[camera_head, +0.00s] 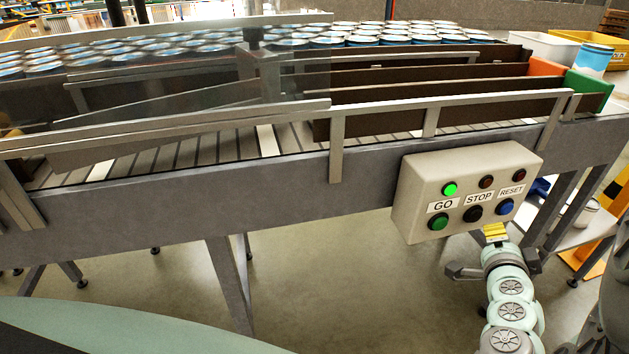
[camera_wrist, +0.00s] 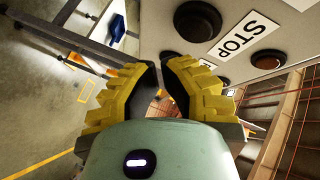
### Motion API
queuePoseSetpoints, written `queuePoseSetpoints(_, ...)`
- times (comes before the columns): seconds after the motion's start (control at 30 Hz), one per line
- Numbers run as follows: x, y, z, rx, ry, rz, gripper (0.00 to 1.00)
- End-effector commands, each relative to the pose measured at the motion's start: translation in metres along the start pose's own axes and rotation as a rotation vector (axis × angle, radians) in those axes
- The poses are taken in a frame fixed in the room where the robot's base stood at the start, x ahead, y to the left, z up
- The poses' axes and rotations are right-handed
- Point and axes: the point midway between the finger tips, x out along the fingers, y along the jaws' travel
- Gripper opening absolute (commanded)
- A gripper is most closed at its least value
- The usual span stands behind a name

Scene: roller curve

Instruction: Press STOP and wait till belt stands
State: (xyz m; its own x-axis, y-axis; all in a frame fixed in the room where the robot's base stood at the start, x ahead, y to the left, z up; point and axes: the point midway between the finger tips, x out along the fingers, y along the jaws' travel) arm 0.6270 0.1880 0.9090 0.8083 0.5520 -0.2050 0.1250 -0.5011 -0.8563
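The beige control box (camera_head: 465,190) is on the front side of the conveyor, with GO, STOP and RESET labels. The green lamp (camera_head: 450,189) above GO is lit; the lamps above STOP and RESET are dark red. The black STOP button (camera_head: 473,214) sits between the green GO button (camera_head: 438,222) and the blue RESET button (camera_head: 505,207). My gripper (camera_head: 495,231) is just below the box's lower edge, near STOP and RESET. In the wrist view my yellow fingers (camera_wrist: 160,75) curve together, empty, and the STOP label (camera_wrist: 240,36) shows beyond them. I see no contact with a button.
The roller conveyor (camera_head: 180,205) curves behind the box, with guard rails in front. Several blue-and-white cans (camera_head: 365,38) stand in rows on it. A single can (camera_head: 594,58) stands by the green divider (camera_head: 588,92) at right. Below the conveyor are legs and open floor.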

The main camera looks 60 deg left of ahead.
Motion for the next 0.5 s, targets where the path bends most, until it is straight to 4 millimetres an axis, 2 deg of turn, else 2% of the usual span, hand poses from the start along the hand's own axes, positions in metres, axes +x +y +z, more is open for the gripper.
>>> queuePoseSetpoints(0.2, 0.0089, -0.0066, 0.0066, -0.002, -0.004, -0.004, 0.0)
queuePoseSetpoints(0.5, 0.0094, -0.0063, 0.0072, -0.002, -0.005, -0.003, 0.0)
